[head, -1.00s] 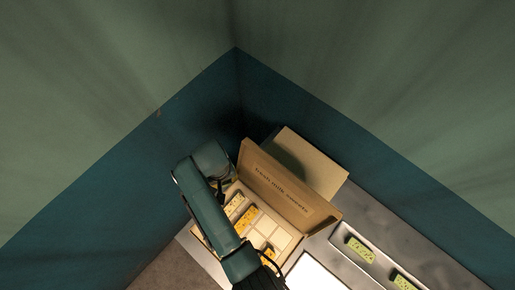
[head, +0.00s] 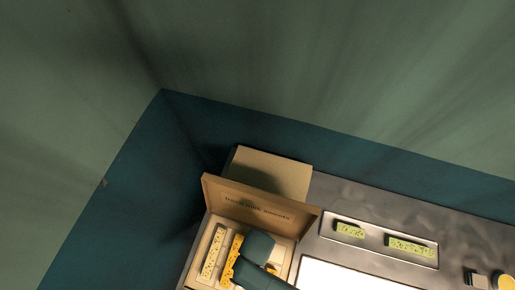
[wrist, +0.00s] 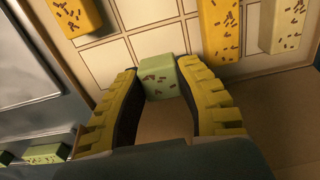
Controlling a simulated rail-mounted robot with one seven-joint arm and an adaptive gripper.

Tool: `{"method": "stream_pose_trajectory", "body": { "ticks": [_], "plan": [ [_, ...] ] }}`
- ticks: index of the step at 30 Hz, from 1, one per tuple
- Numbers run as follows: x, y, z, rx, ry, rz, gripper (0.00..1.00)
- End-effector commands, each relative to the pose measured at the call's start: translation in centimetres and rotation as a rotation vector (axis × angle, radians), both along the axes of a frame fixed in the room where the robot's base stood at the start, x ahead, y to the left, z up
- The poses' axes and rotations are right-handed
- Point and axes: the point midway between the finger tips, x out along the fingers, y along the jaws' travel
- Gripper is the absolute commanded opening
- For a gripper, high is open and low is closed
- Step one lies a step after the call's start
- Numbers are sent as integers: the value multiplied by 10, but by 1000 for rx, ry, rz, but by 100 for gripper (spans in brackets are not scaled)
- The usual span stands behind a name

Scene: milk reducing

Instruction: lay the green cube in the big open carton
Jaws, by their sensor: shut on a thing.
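My gripper (wrist: 164,88) is shut on the green cube (wrist: 160,76), a pale green block with brown flecks, held between the yellow ribbed fingertips. Beyond the cube in the wrist view is the bare, gridded floor of the big open carton (wrist: 104,63). The cube's height above that floor is hard to judge. In the head view the big open carton (head: 259,208) stands at the bottom middle with its lettered lid raised. My arm covers part of its inside there, and both cube and fingertips are hidden.
Yellow bars (wrist: 222,30) and a pale bar (wrist: 285,25) lie in the carton. A closed-looking box (head: 270,172) stands behind its lid. To the right, a grey tray holds green pieces (head: 410,246) beside a bright white panel (head: 345,276).

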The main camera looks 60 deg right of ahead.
Motion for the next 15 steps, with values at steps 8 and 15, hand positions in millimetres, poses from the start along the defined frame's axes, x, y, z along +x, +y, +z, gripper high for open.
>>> {"method": "stream_pose_trajectory", "body": {
  "ticks": [8, 15],
  "plan": [
    [0, 0, -39, 0, 0, 2, 2],
    [0, 0, -39, 0, -1, 3, 2]
  ]
}}
